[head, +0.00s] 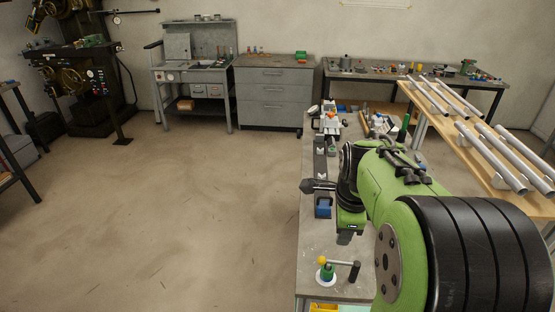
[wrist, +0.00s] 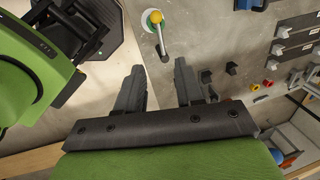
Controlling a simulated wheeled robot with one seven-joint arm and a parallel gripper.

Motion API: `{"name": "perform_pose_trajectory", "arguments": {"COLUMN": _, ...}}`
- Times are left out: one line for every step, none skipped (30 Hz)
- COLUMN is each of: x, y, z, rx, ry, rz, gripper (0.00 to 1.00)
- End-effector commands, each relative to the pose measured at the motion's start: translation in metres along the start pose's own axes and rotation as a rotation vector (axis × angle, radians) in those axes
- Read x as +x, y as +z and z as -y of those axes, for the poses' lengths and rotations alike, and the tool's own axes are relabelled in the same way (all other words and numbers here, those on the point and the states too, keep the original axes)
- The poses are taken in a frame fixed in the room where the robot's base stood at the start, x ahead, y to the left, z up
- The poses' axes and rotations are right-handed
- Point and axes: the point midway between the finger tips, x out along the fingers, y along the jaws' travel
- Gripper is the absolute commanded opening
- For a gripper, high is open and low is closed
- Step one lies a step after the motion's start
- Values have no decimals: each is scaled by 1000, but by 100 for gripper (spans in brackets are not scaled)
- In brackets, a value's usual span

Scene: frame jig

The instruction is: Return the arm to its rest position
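My gripper (wrist: 160,72) shows in the wrist view with its two dark fingers spread apart and nothing between them. In the head view my green and black arm reaches from the lower right over the bench (head: 322,246) and folds downward. The fingers are small and mostly hidden there by the arm.
In the head view a lever post (head: 327,273) stands at the bench's near end. A wooden-topped table (head: 449,134) with metal tubes is to the right. A drawer cabinet (head: 272,92) and workbenches line the back wall. The floor (head: 190,200) at left is clear.

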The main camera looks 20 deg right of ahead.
Motion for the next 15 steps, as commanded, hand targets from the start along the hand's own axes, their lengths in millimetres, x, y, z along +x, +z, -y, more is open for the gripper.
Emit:
{"name": "perform_pose_trajectory", "arguments": {"x": 0, "y": 0, "z": 0, "rx": -1, "ry": 0, "rz": 0, "gripper": 37}}
{"name": "perform_pose_trajectory", "arguments": {"x": -1, "y": 1, "z": -1, "rx": -7, "ry": -1, "rz": 1, "gripper": 37}}
{"name": "perform_pose_trajectory", "arguments": {"x": -3, "y": 3, "z": -3, "rx": -37, "ry": -7, "rz": 4, "gripper": 37}}
{"name": "perform_pose_trajectory", "arguments": {"x": -8, "y": 6, "z": -7, "rx": -81, "ry": -15, "rz": 8, "gripper": 37}}
{"name": "perform_pose_trajectory", "arguments": {"x": -13, "y": 11, "z": -12, "rx": -149, "ry": -26, "rz": 14, "gripper": 37}}
{"name": "perform_pose_trajectory", "arguments": {"x": -23, "y": 20, "z": -24, "rx": -275, "ry": -48, "rz": 23, "gripper": 37}}
{"name": "perform_pose_trajectory", "arguments": {"x": -32, "y": 26, "z": -34, "rx": -394, "ry": -68, "rz": 29, "gripper": 37}}
{"name": "perform_pose_trajectory", "arguments": {"x": -40, "y": 33, "z": -46, "rx": -525, "ry": -93, "rz": 34, "gripper": 37}}
{"name": "perform_pose_trajectory", "arguments": {"x": -50, "y": 42, "z": -65, "rx": -715, "ry": -127, "rz": 36, "gripper": 37}}
{"name": "perform_pose_trajectory", "arguments": {"x": -57, "y": 47, "z": -79, "rx": -859, "ry": -153, "rz": 35, "gripper": 37}}
{"name": "perform_pose_trajectory", "arguments": {"x": -62, "y": 52, "z": -93, "rx": -1003, "ry": -180, "rz": 31, "gripper": 37}}
{"name": "perform_pose_trajectory", "arguments": {"x": -68, "y": 56, "z": -111, "rx": -1191, "ry": -217, "rz": 21, "gripper": 37}}
{"name": "perform_pose_trajectory", "arguments": {"x": -72, "y": 58, "z": -124, "rx": -1325, "ry": -244, "rz": 11, "gripper": 37}}
{"name": "perform_pose_trajectory", "arguments": {"x": -74, "y": 60, "z": -137, "rx": -1451, "ry": -270, "rz": -1, "gripper": 37}}
{"name": "perform_pose_trajectory", "arguments": {"x": -75, "y": 61, "z": -151, "rx": -1604, "ry": -301, "rz": -20, "gripper": 37}}
